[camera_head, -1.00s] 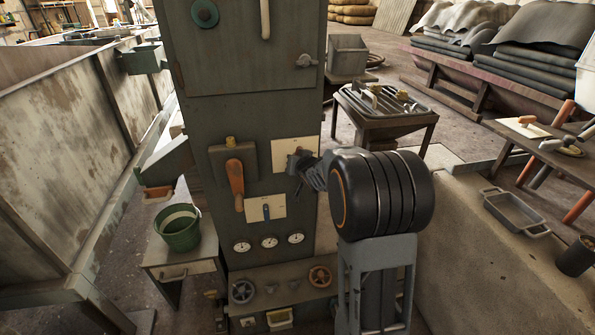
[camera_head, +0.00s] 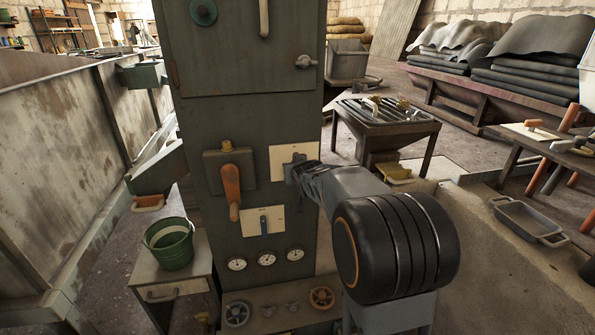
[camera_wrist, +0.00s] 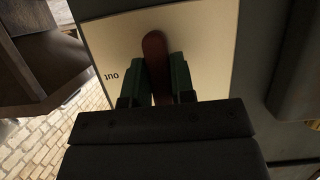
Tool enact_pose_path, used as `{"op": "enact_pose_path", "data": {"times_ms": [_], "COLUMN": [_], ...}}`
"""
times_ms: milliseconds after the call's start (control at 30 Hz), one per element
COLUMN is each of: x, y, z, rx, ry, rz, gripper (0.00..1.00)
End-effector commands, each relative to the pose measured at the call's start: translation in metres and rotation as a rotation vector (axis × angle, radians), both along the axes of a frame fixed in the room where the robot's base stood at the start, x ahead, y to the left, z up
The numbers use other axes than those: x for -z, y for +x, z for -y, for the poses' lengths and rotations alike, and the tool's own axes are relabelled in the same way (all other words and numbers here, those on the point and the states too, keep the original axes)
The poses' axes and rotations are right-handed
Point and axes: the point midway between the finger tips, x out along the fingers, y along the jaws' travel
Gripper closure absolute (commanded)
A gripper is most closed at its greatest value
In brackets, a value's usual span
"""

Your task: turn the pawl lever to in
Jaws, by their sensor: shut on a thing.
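A red-brown lever (camera_wrist: 155,50), which I take for the pawl lever, stands out from a cream plate (camera_wrist: 205,35) on the dark green cabinet. The plate carries upside-down lettering that looks like "OUT" near its left edge in the wrist view. My gripper (camera_wrist: 163,65) is shut on the lever, with one green finger on each side of it. In the head view the cream plate (camera_head: 282,151) is on the cabinet's right side, and my gripper (camera_head: 294,172) is against it from the right. There my gripper hides the lever.
Gauges (camera_head: 267,259) and handwheels (camera_head: 322,297) are below. A green bucket (camera_head: 170,246) stands on a side table at left.

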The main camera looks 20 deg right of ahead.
Motion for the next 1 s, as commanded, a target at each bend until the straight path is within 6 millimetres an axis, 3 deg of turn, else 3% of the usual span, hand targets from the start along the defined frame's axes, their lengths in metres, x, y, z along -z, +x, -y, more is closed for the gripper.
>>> {"op": "enact_pose_path", "data": {"times_ms": [100,133,367,733,1000], "x": [0.0,0.0,0.0,-0.005,-0.027], "y": [0.0,0.0,0.0,-0.007,-0.053], "z": [0.0,0.0,0.0,-0.001,-0.011], "rx": [0.0,0.0,0.0,0.0,0.0], "ry": [-0.001,-0.001,0.0,0.001,-0.001], "rz": [0.0,0.001,0.001,0.002,0.004], "gripper": [1.0,0.76,0.54,0.53,0.53]}}
